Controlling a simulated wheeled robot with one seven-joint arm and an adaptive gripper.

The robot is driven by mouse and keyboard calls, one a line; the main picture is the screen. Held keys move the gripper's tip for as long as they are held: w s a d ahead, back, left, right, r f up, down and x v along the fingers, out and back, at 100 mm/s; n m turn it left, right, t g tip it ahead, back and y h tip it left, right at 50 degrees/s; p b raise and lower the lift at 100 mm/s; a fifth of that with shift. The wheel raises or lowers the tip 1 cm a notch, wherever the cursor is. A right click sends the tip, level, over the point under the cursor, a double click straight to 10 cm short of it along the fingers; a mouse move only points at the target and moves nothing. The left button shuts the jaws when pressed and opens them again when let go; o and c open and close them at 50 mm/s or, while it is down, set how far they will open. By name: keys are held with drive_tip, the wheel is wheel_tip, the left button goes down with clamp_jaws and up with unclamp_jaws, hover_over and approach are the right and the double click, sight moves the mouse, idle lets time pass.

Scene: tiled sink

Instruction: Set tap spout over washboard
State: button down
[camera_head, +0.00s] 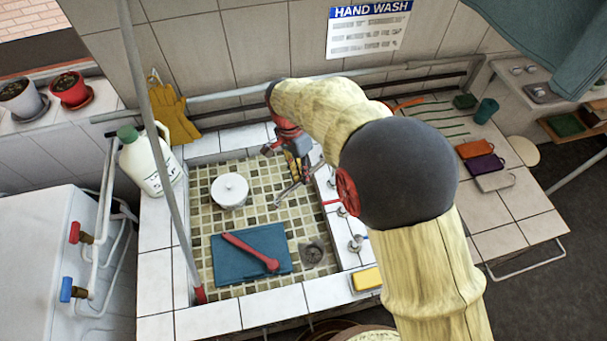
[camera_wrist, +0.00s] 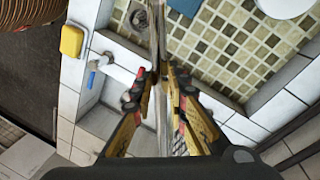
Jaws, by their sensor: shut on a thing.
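My gripper (camera_head: 293,176) is at the right side of the sink, shut on the thin metal tap spout (camera_head: 284,191). In the wrist view the spout (camera_wrist: 157,30) runs between the two fingers (camera_wrist: 160,82). In the head view its visible end points down and left over bare basin tiles, apart from the board. A flat blue board, which looks like the washboard (camera_head: 222,272), lies on the basin floor at the front left. A red long-handled tool (camera_head: 246,250) lies across it. A blue corner (camera_wrist: 184,6) shows at the top of the wrist view. My arm partly hides the tap's base.
A drain (camera_head: 313,252) is right of the board. A yellow sponge (camera_head: 367,279) is on the right rim. A white jug (camera_head: 147,160) stands at the left, near a slanted grey pole (camera_head: 160,150).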

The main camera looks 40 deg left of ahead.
drive_tip(key=c, duration=1.7)
unclamp_jaws()
drive_tip(key=shift+c, duration=0.2)
wheel_tip(320, 180, up, 12)
drive_tip(key=a, duration=0.2)
drive_tip(key=shift+w+a+f, duration=0.15)
drive_tip(key=shift+w, duration=0.15)
